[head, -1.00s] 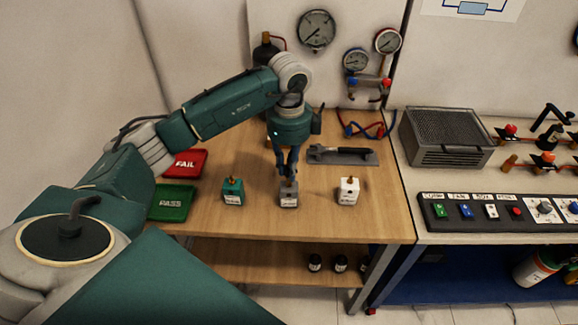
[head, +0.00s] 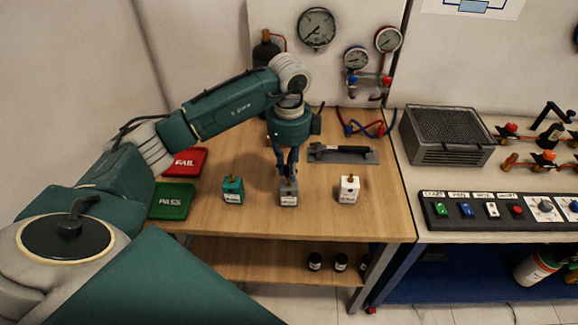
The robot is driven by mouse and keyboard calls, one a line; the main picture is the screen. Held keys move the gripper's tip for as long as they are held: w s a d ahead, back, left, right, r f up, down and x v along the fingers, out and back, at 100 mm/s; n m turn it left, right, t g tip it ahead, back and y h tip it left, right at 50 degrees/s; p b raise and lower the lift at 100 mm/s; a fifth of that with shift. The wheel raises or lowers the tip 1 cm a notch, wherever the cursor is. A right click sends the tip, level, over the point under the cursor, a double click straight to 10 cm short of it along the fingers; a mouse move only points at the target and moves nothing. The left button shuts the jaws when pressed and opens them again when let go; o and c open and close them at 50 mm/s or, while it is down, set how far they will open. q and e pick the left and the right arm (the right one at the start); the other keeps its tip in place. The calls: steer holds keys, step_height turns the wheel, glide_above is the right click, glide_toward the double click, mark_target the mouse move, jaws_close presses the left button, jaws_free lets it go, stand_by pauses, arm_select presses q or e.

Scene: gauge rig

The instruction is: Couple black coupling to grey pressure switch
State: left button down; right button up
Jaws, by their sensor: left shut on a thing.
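The grey pressure switch (head: 288,199) is a small grey block with a pale label, standing upright near the front of the wooden bench. My left gripper (head: 289,179) points straight down directly over it, with its fingertips at the top of the switch. The gripper is shut on a small dark piece, which I take to be the black coupling. The fingers hide most of this piece, and I cannot tell whether it is seated on the switch. My right gripper is not in view.
A green switch (head: 233,191) stands to the left and a white one (head: 348,190) to the right. The red FAIL tray (head: 190,170) and green PASS tray (head: 158,212) lie left. A dark tool lies on a grey mat (head: 323,156) behind. Black jars (head: 315,262) stand below.

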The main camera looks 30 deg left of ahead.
arm_select(q)
steer(key=shift+f+b, duration=0.4)
steer(key=shift+f, duration=0.35)
steer(key=shift+f, duration=0.3)
stand_by(0.8)
steer(key=c, duration=1.2)
jaws_free()
step_height(320, 180, up, 12)
steer(key=shift+r, duration=0.1)
